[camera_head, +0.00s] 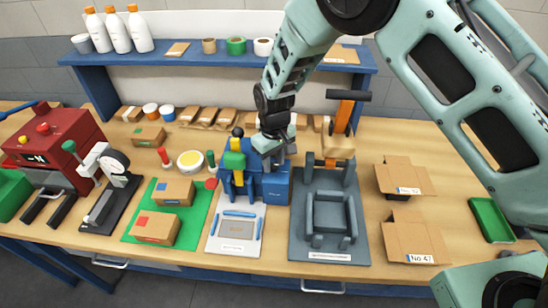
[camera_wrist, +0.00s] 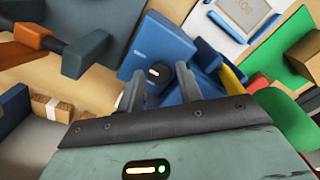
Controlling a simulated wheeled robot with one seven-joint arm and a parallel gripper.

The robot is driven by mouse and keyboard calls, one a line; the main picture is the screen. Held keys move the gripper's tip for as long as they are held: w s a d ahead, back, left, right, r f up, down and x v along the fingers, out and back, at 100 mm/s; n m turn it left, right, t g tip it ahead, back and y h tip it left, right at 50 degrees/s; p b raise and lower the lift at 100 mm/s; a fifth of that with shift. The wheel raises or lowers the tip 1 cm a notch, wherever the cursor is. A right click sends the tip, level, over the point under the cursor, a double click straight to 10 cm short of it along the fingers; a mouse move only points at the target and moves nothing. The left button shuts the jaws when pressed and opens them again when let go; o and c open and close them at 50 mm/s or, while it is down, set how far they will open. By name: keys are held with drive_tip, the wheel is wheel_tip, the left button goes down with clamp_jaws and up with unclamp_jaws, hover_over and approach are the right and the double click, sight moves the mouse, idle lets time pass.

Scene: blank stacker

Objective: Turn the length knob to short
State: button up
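The blue stacker machine (camera_head: 277,188) stands near the middle of the bench, with green and yellow parts on its left section. In the wrist view its blue housing (camera_wrist: 145,45) carries a dark round knob (camera_wrist: 158,74) with a small white mark on it. I take this to be the length knob; its setting labels are not readable. My gripper (camera_head: 273,152) is over the blue housing, pointing down. In the wrist view my gripper (camera_wrist: 160,78) is open, with one finger on each side of the knob. I cannot tell whether the fingers touch it. The knob is hidden in the head view.
A grey fixture (camera_head: 331,215) stands close on the right, with an orange-and-black lever (camera_head: 344,112) behind it. A white tray (camera_head: 236,232) lies in front of the stacker. A green mat (camera_head: 197,222) with cardboard boxes is left. Open cartons (camera_head: 403,178) stand further right.

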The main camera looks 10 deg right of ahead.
drive_tip(key=c, duration=0.7)
drive_tip(key=shift+f+n+b, duration=0.1)
drive_tip(key=shift+n+b, duration=0.2)
drive_tip(key=shift+b, duration=0.1)
drive_tip(key=n+b, duration=0.2)
drive_tip(key=shift+f+n, duration=0.1)
drive_tip(key=shift+n, duration=0.3)
drive_tip(key=n+b, duration=0.2)
drive_tip(key=n, duration=0.1)
drive_tip(key=shift+n, duration=0.3)
drive_tip(key=n+b, duration=0.1)
drive_tip(key=n, duration=0.4)
drive_tip(key=shift+r, duration=0.2)
drive_tip(key=n, duration=0.5)
drive_tip(key=shift+n, duration=0.4)
